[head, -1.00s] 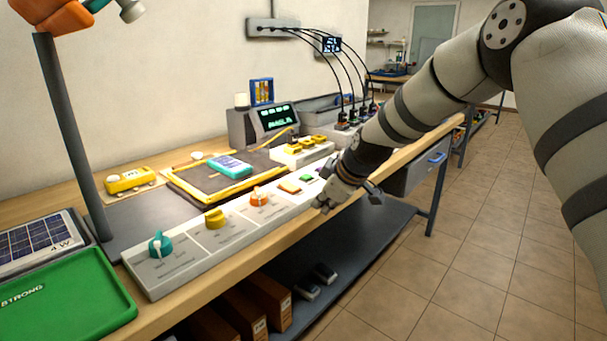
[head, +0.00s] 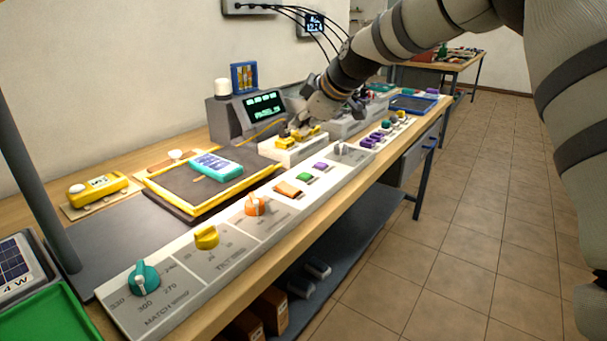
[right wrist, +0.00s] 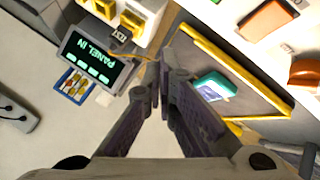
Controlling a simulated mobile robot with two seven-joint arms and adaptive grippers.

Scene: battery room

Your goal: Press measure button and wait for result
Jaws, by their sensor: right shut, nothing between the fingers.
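The front control strip (head: 222,262) carries a green button (head: 304,176), a purple button (head: 320,167) and a flat orange button (head: 287,189); I cannot tell which is the measure button. The orange button also shows in the right wrist view (right wrist: 268,18). The display unit (head: 222,120) has a lit screen (head: 264,107); in the right wrist view its screen (right wrist: 90,57) reads "PANEL IN". A small teal panel (head: 215,166) lies on the yellow-edged dark mat. My right gripper (head: 300,124) is shut and empty, near the yellow clips beside the display. My left gripper is out of view.
Teal (head: 144,277), yellow (head: 206,238) and orange (head: 254,205) knobs stand up along the strip. A white block with yellow clips (head: 290,149) is by the display. A green tray (head: 50,315) is front left. Tiled floor at right is clear.

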